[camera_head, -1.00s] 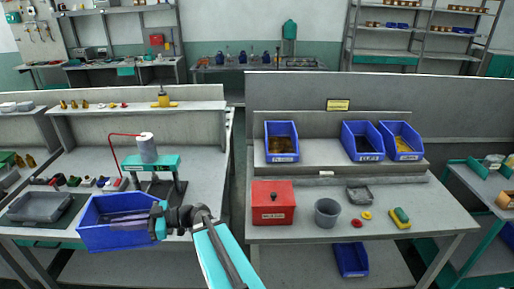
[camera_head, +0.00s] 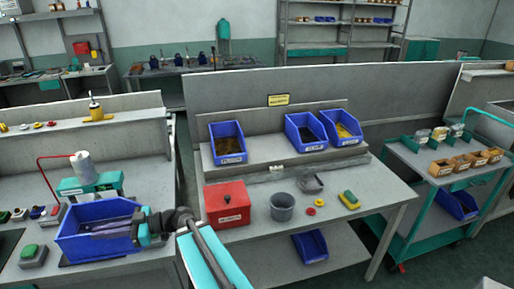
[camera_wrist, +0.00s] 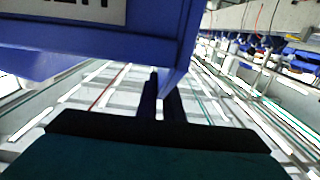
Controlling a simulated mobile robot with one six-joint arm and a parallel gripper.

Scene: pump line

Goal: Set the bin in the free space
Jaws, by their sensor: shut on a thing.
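A blue bin (camera_head: 98,232) is held by my gripper (camera_head: 140,228) at the lower left in the head view, in front of the left bench. The bin also fills the upper left of the wrist view (camera_wrist: 100,38), with part of a white label showing. My gripper (camera_wrist: 158,95) is shut on its wall. On the middle bench's raised shelf (camera_head: 262,164), a blue bin (camera_head: 228,156) stands at the left and two blue bins stand side by side at the right, the nearer-left one (camera_head: 305,145) and another (camera_head: 342,138). A bare space lies between the left bin and this pair.
A red box (camera_head: 227,205), a grey cup (camera_head: 282,207), a grey tray (camera_head: 311,184) and a green-yellow sponge (camera_head: 349,200) sit on the middle bench below the shelf. Another blue bin (camera_head: 310,246) is on the lower shelf. A teal cart (camera_head: 440,185) stands at the right.

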